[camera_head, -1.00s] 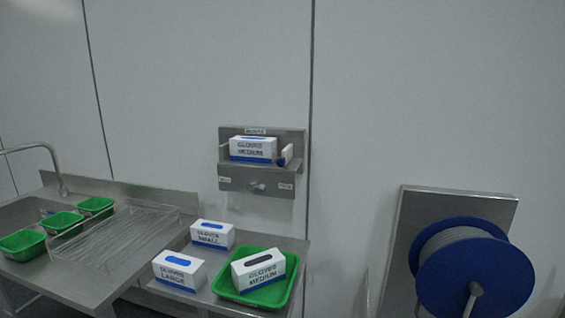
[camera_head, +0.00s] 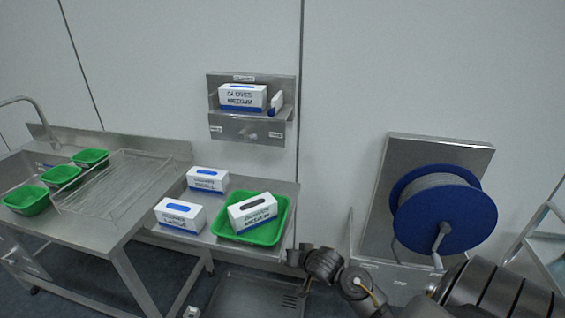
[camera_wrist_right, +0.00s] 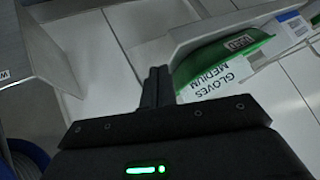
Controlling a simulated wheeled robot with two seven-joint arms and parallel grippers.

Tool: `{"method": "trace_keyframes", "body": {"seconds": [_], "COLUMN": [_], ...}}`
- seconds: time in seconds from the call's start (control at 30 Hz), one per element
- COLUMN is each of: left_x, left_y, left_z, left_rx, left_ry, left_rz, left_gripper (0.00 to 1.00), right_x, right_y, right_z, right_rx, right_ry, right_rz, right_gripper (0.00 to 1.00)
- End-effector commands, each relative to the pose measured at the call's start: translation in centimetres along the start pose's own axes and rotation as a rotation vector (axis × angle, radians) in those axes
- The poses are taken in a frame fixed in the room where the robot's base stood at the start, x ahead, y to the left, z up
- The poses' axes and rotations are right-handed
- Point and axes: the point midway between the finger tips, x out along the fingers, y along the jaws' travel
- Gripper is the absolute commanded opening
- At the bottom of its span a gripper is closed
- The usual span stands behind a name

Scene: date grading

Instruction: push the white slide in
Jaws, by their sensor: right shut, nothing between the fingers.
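The white slide (camera_head: 277,103) appears to be the small white piece standing at the right end of the steel wall holder (camera_head: 232,128), beside a white and blue glove box (camera_head: 240,97) marked medium. The slide is small, and I cannot tell how far out it stands. My right gripper (camera_head: 293,258) is low in front of the side table, well below the holder and apart from it. Its fingers (camera_wrist_right: 158,86) are together and empty in the right wrist view, where the slide does not show. My left gripper is not in view.
A green tray (camera_head: 284,222) with a glove box (camera_head: 252,213) lies on the side table, close to my right gripper. Two more boxes stand left of it. A blue hose reel (camera_head: 480,215) stands at right. The wall between holder and reel is clear.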

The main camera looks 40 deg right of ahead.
Motion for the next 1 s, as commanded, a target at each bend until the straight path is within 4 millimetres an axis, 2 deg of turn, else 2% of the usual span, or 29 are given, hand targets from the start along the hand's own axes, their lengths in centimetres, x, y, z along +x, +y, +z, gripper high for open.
{"method": "trace_keyframes", "body": {"seconds": [0.03, 0.17, 0.27, 0.4, 0.5, 0.53, 0.6, 0.7, 0.83, 1.0], "left_x": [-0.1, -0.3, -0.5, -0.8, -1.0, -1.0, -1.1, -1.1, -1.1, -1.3], "left_y": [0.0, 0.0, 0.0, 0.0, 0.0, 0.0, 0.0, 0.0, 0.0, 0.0], "left_z": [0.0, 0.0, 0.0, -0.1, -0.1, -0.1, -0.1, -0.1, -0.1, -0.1], "left_rx": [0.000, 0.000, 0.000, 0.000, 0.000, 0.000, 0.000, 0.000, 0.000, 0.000], "left_ry": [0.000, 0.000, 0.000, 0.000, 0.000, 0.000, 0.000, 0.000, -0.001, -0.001], "left_rz": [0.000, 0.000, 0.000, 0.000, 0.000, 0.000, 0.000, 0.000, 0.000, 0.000], "left_gripper": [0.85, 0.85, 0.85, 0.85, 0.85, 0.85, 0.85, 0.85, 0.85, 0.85], "right_x": [-0.2, -0.7, -1.8, -5.2, -8.3, -9.1, -10.8, -12.5, -13.3, -13.1], "right_y": [-0.3, -1.1, -1.8, -3.0, -3.5, -3.6, -3.8, -3.9, -3.9, -4.1], "right_z": [-2.7, -9.0, -15.0, -24.9, -30.9, -32.3, -34.8, -36.9, -37.9, -38.1], "right_rx": [0.049, 0.210, 0.360, 0.621, 0.795, 0.837, 0.919, 0.994, 1.031, 1.036], "right_ry": [0.042, 0.139, 0.217, 0.318, 0.355, 0.359, 0.362, 0.358, 0.353, 0.351], "right_rz": [-0.018, -0.085, -0.163, -0.334, -0.468, -0.504, -0.572, -0.637, -0.668, -0.669], "right_gripper": [0.00, 0.00, 0.00, 0.00, 0.00, 0.00, 0.00, 0.00, 0.00, 0.00]}}
